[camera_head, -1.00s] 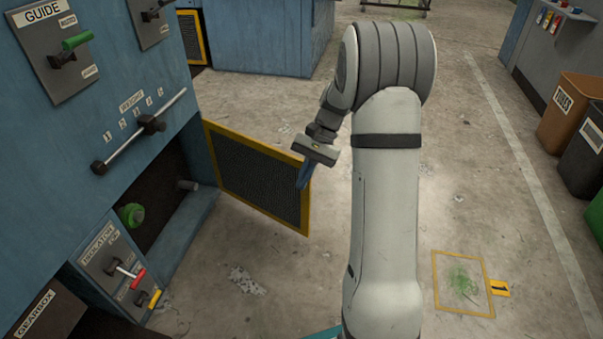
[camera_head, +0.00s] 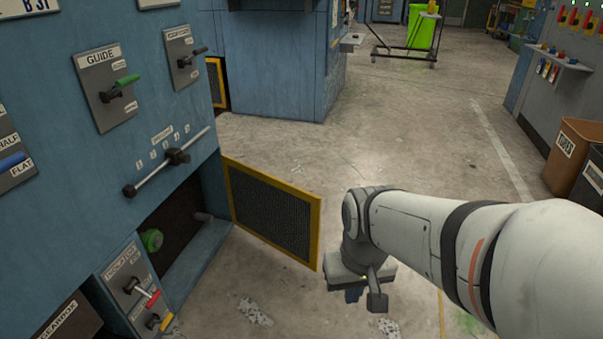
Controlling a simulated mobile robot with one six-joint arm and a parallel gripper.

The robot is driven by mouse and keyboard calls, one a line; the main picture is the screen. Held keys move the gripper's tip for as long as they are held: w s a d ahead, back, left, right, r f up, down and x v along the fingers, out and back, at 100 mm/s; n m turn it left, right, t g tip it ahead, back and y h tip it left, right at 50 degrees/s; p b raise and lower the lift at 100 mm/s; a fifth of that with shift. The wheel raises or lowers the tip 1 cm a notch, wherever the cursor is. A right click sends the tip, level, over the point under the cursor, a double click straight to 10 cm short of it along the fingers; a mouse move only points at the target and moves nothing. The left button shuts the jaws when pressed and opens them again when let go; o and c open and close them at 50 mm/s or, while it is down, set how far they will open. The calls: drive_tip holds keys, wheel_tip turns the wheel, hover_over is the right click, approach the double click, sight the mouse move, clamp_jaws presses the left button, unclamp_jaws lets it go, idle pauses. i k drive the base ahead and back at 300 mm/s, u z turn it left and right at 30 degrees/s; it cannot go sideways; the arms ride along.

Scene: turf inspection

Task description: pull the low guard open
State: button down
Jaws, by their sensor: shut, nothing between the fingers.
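The low guard (camera_head: 272,208) is a dark mesh panel in a yellow frame. It stands swung out from the blue machine, hinged at its left edge beside the low opening (camera_head: 172,232). My gripper (camera_head: 352,295) is to the right of the guard's free edge and points down. It looks apart from the guard, with a small gap of floor between them.
A green knob (camera_head: 152,240) shows inside the opening. A panel with red and yellow handles (camera_head: 138,288) sits left of it. Brown bins (camera_head: 574,155) stand at the right. A wheeled trolley (camera_head: 404,48) is at the back. The floor between is clear.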

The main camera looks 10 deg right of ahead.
sight(285, 217)
drive_tip(key=z, duration=0.3)
drive_tip(key=k, duration=0.95)
drive_tip(key=i, duration=0.75)
drive_tip(key=u, duration=0.6)
drive_tip(key=i, duration=1.05)
drive_tip(key=z, duration=0.5)
